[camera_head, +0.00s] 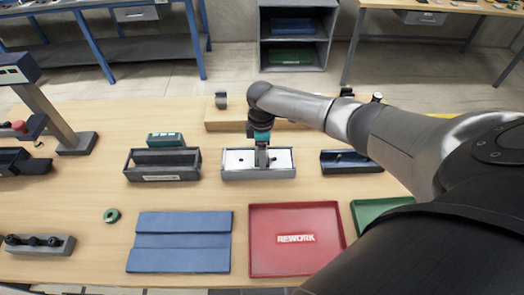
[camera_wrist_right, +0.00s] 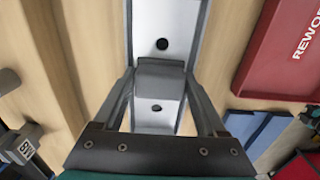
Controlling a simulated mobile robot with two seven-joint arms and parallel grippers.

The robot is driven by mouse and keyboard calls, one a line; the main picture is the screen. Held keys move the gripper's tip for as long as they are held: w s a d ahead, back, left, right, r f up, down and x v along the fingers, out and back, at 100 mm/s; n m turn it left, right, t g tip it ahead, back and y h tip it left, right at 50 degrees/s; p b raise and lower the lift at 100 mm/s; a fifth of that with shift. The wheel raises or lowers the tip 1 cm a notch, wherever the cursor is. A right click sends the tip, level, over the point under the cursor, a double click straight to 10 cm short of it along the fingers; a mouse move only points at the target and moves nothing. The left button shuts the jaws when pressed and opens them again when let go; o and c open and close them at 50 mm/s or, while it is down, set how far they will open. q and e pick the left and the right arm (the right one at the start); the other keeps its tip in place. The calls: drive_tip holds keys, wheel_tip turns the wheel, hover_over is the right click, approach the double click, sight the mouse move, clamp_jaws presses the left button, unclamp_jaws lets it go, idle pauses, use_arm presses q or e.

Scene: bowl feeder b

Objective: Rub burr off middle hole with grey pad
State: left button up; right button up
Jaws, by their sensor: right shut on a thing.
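My right gripper (camera_head: 262,158) reaches down over the light metal plate (camera_head: 240,158), which lies in a grey open-topped fixture (camera_head: 258,174) mid-table. In the right wrist view the gripper (camera_wrist_right: 160,85) is shut on the grey pad (camera_wrist_right: 160,72), a blocky dark grey piece. The plate (camera_wrist_right: 155,122) runs beneath it. One hole (camera_wrist_right: 162,44) shows on the far side of the pad and another hole (camera_wrist_right: 156,107) on the near side. The pad covers the middle of the plate, so the middle hole and any burr are hidden. I cannot tell whether pad and plate touch. My left gripper is out of view.
A dark fixture (camera_head: 161,176) stands left of the plate's fixture, and a dark blue tray (camera_head: 349,168) stands right. A red REWORK tray (camera_head: 265,262), a blue mat (camera_head: 180,257) and a green tray (camera_head: 372,208) lie nearer. A green ring (camera_head: 111,215) lies left.

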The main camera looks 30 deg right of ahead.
sight(252, 160)
drive_tip(key=shift+w+a, duration=0.25)
drive_tip(key=shift+a, duration=0.35)
drive_tip(key=shift+w+a, duration=0.25)
drive_tip(key=shift+a, duration=0.3)
drive_tip(key=shift+w+a, duration=0.15)
drive_tip(key=shift+w, duration=0.05)
drive_tip(key=shift+s+d+p, duration=0.2)
drive_tip(key=shift+s+d, duration=0.15)
drive_tip(key=shift+d, duration=0.2)
drive_tip(key=shift+s+d+p, duration=0.2)
drive_tip(key=shift+s+d, duration=0.1)
drive_tip(key=shift+d, duration=0.2)
drive_tip(key=shift+s+d+f, duration=0.1)
drive_tip(key=shift+s+d, duration=0.05)
drive_tip(key=shift+d, duration=0.15)
drive_tip(key=shift+a, duration=0.1)
